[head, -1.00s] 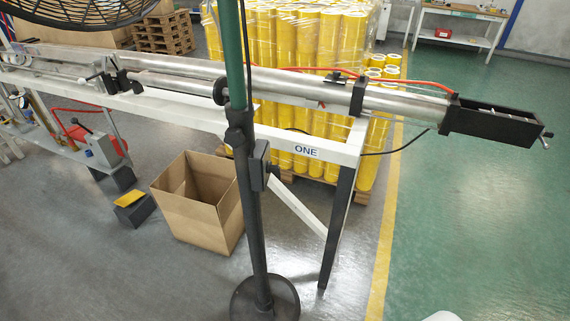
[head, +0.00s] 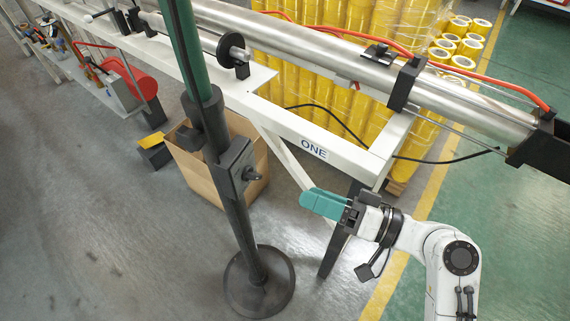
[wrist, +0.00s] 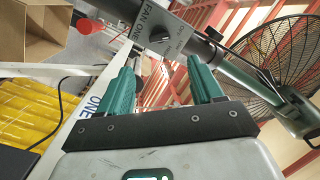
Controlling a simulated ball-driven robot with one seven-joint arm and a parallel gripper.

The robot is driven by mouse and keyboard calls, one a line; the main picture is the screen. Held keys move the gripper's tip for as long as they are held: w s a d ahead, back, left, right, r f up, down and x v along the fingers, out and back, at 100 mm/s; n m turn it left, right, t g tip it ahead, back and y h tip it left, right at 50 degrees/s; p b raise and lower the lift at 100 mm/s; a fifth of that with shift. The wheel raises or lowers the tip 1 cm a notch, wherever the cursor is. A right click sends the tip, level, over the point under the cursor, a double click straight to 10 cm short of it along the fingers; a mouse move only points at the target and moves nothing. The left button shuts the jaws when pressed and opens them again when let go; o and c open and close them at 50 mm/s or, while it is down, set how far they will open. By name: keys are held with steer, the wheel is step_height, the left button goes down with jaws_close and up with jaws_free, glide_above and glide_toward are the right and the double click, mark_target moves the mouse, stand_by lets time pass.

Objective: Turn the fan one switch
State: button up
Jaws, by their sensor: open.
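The fan one switch is a dark box (head: 236,165) on the fan's pole, with a small black knob (head: 251,174) facing right in the head view. In the wrist view its grey plate reads FAN ONE, and the dark knob (wrist: 160,40) shows ahead, between the fingertips in the picture. My gripper (head: 312,202) has teal fingers and is to the right of the box and slightly lower, apart from it. In the wrist view my gripper (wrist: 161,64) is open and empty. The fan's round cage (wrist: 280,55) shows at right in the wrist view.
The pole stands on a round base (head: 259,281). A white frame marked ONE (head: 314,148) with a steel shaft (head: 300,42) runs behind the pole. An open cardboard box (head: 201,177) is behind it. Yellow rolls (head: 330,110) stand further back. The floor in front is clear.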

mark_target(260, 177)
steer(key=p+x, duration=0.1)
steer(key=x, duration=0.9)
steer(key=shift+w+a+p, duration=0.15)
steer(key=shift+a+p, duration=0.1)
steer(key=shift+p, duration=0.05)
steer(key=shift+c, duration=0.2)
steer(key=c, duration=1)
steer(key=m+p, duration=0.3)
steer(key=m, duration=0.1)
steer(key=shift+d, duration=0.1)
steer(key=shift+f+m+p, duration=0.1)
steer(key=shift+m+p, duration=1.2)
steer(key=shift+m, duration=0.5)
steer(key=shift+f, duration=0.1)
